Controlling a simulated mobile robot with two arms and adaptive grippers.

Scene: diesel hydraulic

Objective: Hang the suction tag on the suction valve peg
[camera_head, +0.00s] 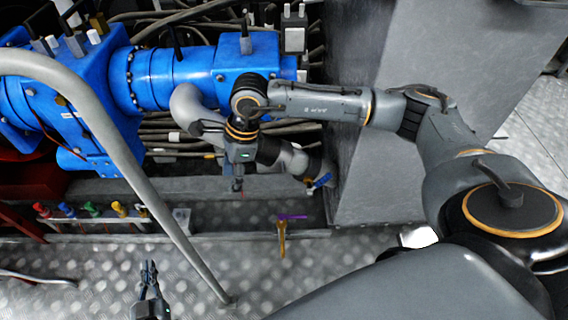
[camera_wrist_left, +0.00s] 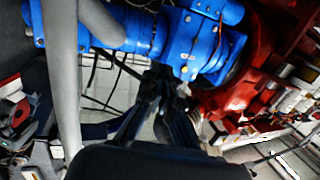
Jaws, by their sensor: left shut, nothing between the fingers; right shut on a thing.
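My right gripper (camera_head: 238,184) points down at the centre of the head view, in front of the blue machinery. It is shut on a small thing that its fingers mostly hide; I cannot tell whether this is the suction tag. A blue-handled valve (camera_head: 319,182) sits to its right. A yellow piece with a purple bar (camera_head: 284,228) stands below and right of the gripper. I cannot tell which part is the suction valve peg. My left gripper (camera_head: 149,267) is shut and empty at the lower left, over the floor; its fingers show in the left wrist view (camera_wrist_left: 158,82).
A grey curved rail (camera_head: 120,155) crosses between my left gripper and the machinery. Several coloured pieces (camera_head: 91,210) stand in a row on a ledge at the left. A blue pump body (camera_head: 175,78) and many hoses fill the back. A grey panel (camera_head: 365,155) stands at the right.

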